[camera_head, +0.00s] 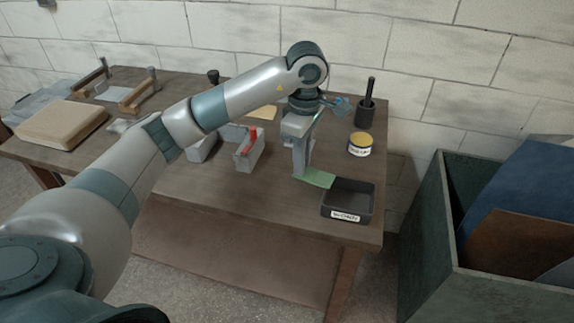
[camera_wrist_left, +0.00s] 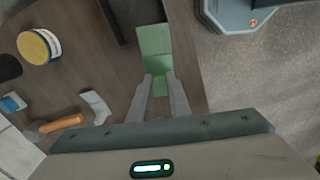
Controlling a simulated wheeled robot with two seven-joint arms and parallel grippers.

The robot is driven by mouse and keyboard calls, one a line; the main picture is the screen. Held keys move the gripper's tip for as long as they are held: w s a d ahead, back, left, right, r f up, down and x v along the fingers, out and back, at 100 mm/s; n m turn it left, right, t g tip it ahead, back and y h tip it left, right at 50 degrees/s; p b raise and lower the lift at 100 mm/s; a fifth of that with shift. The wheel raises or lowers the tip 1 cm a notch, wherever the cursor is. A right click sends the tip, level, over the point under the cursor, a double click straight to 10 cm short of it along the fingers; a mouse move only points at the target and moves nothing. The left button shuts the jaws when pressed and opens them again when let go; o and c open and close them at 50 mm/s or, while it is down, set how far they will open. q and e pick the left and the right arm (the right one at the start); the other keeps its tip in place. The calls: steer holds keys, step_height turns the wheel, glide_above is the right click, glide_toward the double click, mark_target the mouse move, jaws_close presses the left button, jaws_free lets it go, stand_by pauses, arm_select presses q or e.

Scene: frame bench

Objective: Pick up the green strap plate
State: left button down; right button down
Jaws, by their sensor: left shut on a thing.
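The green strap plate (camera_head: 318,179) is a thin, flat, pale green piece near the right front part of the bench, just left of the black tray. It also shows in the left wrist view (camera_wrist_left: 154,42), reaching out past my fingers. My left gripper (camera_head: 301,172) points down and is shut on one end of the plate; in the left wrist view its two fingers (camera_wrist_left: 161,84) stand on either side of it. I cannot tell whether the plate touches the bench. My right gripper is not in view.
The black labelled tray (camera_head: 347,201) sits at the bench's right front corner. Behind it stand a yellow-topped tin (camera_head: 360,145) and a dark cup (camera_head: 366,114). A grey block with a red part (camera_head: 249,153) is left of my gripper. A large green bin (camera_head: 437,225) stands right of the bench.

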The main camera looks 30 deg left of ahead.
arm_select(q)
steer(key=shift+s+d+r, duration=0.1)
steer(key=shift+d+r, duration=0.35)
steer(key=shift+d, duration=0.2)
steer(key=shift+f, duration=0.1)
